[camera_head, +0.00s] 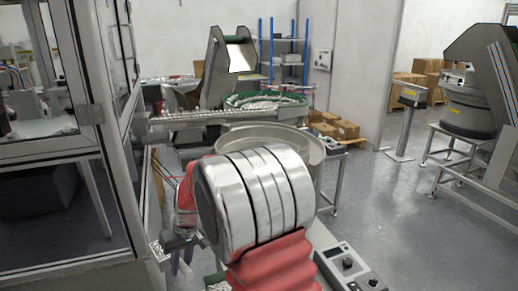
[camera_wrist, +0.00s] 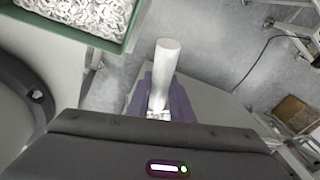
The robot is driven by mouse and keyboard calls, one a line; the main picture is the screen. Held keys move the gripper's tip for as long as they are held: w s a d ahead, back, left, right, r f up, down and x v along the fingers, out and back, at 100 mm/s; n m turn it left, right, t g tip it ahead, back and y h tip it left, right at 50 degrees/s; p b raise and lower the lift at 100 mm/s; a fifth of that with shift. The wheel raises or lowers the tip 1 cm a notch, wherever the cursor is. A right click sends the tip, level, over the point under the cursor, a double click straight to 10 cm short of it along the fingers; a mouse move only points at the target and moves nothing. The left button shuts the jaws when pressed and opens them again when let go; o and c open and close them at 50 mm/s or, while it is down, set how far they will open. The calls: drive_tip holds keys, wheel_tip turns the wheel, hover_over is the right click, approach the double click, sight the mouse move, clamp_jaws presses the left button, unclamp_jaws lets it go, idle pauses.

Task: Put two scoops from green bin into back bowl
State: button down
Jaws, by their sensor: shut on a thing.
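My gripper (camera_wrist: 160,98) shows in the wrist view with purple fingers shut on the pale scoop (camera_wrist: 167,62), whose round handle juts up between them. The scoop's bowl end is mostly hidden by my dark gripper body, and a few shiny bits show at the handle's base. The green bin (camera_wrist: 129,45), full of pale ring-shaped parts, is at the upper left, apart from the scoop. In the head view my arm hides most of the gripper. A round metal bowl (camera_head: 309,146) stands behind my arm; I cannot tell if it is the back bowl.
A grey curved rim (camera_wrist: 38,85) is at the left of the wrist view. A control box (camera_head: 347,268) is at lower right in the head view. A framed glass enclosure (camera_head: 85,60) stands close on the left. Open floor (camera_head: 420,220) lies to the right.

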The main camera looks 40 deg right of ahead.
drive_tip(key=w+a+r+m+h, duration=0.2)
drive_tip(key=r+m, duration=0.9)
drive_tip(key=r, duration=0.5)
drive_tip(key=w+a+r+m+h, duration=0.1)
drive_tip(key=w+r+m+h, duration=0.1)
drive_tip(key=r+m, duration=0.8)
drive_tip(key=shift+w+a+r+m+h, duration=0.3)
drive_tip(key=shift+w+a+r+m, duration=0.1)
drive_tip(key=shift+r, duration=2.45)
